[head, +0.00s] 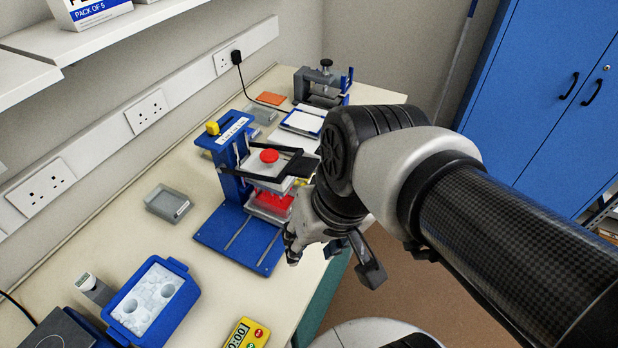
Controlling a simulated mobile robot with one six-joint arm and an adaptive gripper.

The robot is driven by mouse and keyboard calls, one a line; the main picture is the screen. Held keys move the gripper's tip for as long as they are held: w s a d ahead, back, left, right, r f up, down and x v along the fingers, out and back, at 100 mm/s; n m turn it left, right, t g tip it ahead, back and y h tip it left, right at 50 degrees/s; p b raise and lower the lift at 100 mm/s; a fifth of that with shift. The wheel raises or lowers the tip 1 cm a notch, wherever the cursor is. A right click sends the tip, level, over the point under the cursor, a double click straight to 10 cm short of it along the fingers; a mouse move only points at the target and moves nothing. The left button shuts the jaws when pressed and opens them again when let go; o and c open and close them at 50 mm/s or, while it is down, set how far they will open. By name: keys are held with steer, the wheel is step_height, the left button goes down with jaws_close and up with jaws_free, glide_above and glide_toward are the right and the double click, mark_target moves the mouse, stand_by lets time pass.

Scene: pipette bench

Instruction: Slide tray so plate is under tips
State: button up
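The blue pipetting stand (230,165) stands on the bench, with two rails running along its blue base (215,238). Its white upper head carries a red knob (269,156) and a black handle (299,164). A red plate or tray (270,204) sits low under the head. Tips cannot be made out, and my gripper and arm hide the stand's right side. My gripper (330,252) is in front of the stand's right edge, close to the red part. One dark finger (369,268) shows at lower right; the other side is partly hidden, so contact and opening are unclear.
A grey tray (167,203) lies left of the stand. A blue ice box (152,300) and a yellow timer (246,335) are near the front. A white plate in a blue frame (301,122), an orange pad (270,98) and a clamp device (322,85) stand behind.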

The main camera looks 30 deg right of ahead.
steer(key=w+d+f+m+y, duration=0.7)
steer(key=w+d+f+m, duration=0.25)
steer(key=m, duration=0.45)
steer(key=w+d+f+m+t+b, duration=0.1)
steer(key=w+d+f+m+t, duration=0.1)
steer(key=d+f+m+t, duration=0.35)
steer(key=w+d+f+m+t, duration=0.1)
steer(key=d+f+m+t, duration=0.1)
steer(key=d+m, duration=0.65)
steer(key=shift+n, duration=0.9)
steer(key=b+x, duration=0.1)
steer(key=x, duration=0.4)
steer(key=b+x, duration=0.1)
steer(key=x, duration=0.5)
steer(key=b+x, duration=0.2)
steer(key=x, duration=0.3)
steer(key=shift+w+d+f, duration=0.15)
steer(key=shift+w+f, duration=0.1)
steer(key=shift+w, duration=0.2)
jaws_close()
